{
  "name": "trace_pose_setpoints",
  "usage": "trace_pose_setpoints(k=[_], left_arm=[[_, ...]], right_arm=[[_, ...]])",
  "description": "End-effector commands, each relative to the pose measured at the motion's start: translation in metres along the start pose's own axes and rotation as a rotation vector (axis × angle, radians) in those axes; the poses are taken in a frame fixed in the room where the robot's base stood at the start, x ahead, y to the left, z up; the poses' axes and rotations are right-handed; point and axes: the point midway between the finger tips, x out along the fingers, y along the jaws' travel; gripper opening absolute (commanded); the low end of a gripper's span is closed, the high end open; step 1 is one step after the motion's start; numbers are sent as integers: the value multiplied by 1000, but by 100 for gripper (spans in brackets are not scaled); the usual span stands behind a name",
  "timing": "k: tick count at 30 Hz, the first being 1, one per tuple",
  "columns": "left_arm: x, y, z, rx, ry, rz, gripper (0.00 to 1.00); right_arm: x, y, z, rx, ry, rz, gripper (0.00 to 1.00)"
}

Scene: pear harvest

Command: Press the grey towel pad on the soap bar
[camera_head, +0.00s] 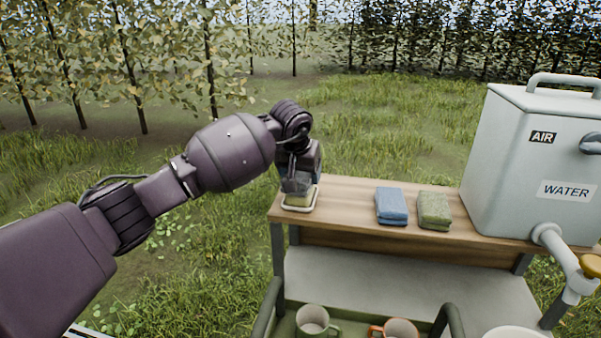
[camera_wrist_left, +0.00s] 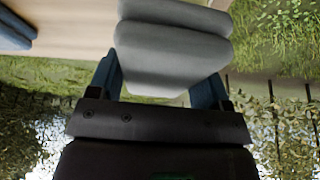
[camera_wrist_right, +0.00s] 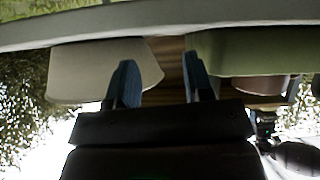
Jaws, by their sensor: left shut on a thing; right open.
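My left gripper (camera_head: 301,176) is shut on the grey towel pad (camera_wrist_left: 172,52), which shows folded between its fingers (camera_wrist_left: 162,88) in the left wrist view. In the head view the pad (camera_head: 297,185) is low at the table's left end, directly over the pale yellow-green soap bar (camera_head: 298,200). The soap lies in a shallow light dish (camera_head: 300,208). The pad and gripper hide part of the soap, and I cannot tell whether pad and soap touch. My right gripper (camera_wrist_right: 163,82) is open and empty in the right wrist view, outside the head view.
A blue towel (camera_head: 391,206) and a green towel (camera_head: 434,211) lie mid-table (camera_head: 345,205). A water tank (camera_head: 530,165) with a pipe stands at right. Below are a green mug (camera_head: 313,321) and an orange mug (camera_head: 398,330). A pale rounded vessel (camera_wrist_right: 100,65) is near my right gripper.

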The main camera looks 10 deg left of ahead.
Motion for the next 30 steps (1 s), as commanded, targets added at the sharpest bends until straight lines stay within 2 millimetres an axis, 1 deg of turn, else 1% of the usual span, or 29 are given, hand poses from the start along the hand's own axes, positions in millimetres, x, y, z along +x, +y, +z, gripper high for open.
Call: trace_pose_setpoints(k=[30], left_arm=[[7, 0, 3, 1, 1, -1, 53]], right_arm=[[4, 0, 4, -1, 2, 0, 47]])
